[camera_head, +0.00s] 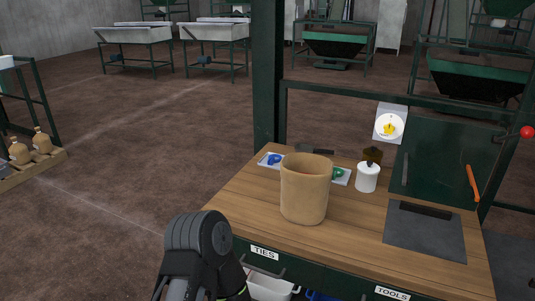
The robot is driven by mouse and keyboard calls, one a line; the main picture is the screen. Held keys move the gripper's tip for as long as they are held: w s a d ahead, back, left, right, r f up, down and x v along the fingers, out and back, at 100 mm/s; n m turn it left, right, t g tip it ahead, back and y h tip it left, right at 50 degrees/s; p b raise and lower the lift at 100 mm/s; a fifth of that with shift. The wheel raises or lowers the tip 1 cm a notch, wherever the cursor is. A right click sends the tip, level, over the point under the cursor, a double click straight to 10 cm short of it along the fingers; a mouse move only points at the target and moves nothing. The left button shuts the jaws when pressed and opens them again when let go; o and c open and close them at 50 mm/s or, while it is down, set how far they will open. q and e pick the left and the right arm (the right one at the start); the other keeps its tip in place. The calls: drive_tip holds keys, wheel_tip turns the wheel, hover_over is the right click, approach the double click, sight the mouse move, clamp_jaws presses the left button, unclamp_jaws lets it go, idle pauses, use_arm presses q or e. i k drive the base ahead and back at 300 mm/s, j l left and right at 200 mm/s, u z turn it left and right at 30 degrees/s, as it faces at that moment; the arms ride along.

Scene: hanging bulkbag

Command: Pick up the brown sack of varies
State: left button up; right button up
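A brown, open-topped sack-like container (304,190) stands upright on the wooden workbench (240,204), near its left middle. What is inside it cannot be seen. Several smaller brown sacks (42,141) with narrow necks stand on a pallet at the far left. A dark arm link of mine, apparently the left arm, rises from the bottom edge left of the bench and bends down, apart from the open brown container. No fingertips of my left gripper show. My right gripper is not in view.
A green post (267,75) rises behind the bench. Bench drawers read TIES and TOOLS.

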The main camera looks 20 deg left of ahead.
sight(306, 179)
drive_tip(key=i+j, duration=0.1)
drive_tip(key=j, duration=0.4)
drive_tip(key=i+j, duration=0.1)
drive_tip(key=j, duration=0.4)
drive_tip(key=i+j, duration=0.1)
drive_tip(key=j, duration=0.4)
drive_tip(key=i+j, duration=0.1)
drive_tip(key=j, duration=0.4)
